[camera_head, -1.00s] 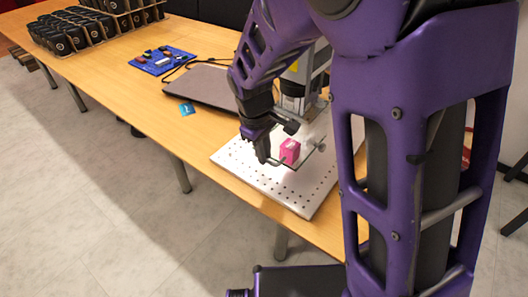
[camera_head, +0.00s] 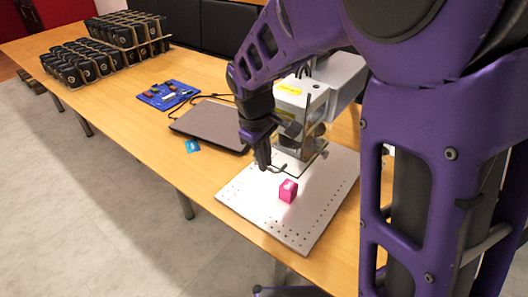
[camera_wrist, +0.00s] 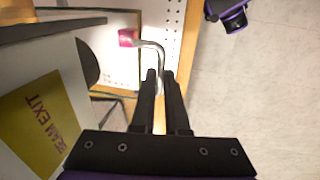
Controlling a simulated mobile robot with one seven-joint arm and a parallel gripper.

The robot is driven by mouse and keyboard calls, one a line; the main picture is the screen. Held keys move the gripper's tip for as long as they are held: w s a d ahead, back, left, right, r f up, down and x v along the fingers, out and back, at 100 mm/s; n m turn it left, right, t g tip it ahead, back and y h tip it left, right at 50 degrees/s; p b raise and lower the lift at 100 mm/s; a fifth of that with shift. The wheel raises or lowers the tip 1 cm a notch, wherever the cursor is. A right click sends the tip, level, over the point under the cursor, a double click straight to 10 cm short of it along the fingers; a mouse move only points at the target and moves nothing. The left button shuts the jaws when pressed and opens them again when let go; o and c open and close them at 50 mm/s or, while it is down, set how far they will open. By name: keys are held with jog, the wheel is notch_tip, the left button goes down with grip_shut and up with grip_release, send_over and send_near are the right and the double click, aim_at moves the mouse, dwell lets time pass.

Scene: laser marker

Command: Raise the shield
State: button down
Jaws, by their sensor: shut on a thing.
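My gripper (camera_head: 266,163) is shut on the bent metal handle (camera_head: 281,169) of the shield. The shield's thin dark edge (camera_head: 299,178) shows beside the laser marker's head (camera_head: 303,100), above the plate. In the wrist view my closed fingers (camera_wrist: 161,78) point at the bent metal handle (camera_wrist: 153,45), whose held end is hidden between them. A pink cube (camera_head: 288,191) sits on the perforated metal plate (camera_head: 320,208), below and in front of the shield. The cube also shows in the wrist view (camera_wrist: 126,38).
Racks of black items (camera_head: 130,35) stand at the far end. A yellow beam-exit label (camera_wrist: 40,120) is close in the wrist view.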

jog(key=c, duration=0.9)
grip_release()
jog(key=r, duration=0.5)
jog(key=s+a+r, duration=0.1)
jog(key=r, duration=0.5)
jog(key=s+a+r+p, duration=0.1)
jog(key=r, duration=0.5)
jog(key=shift+s, duration=0.15)
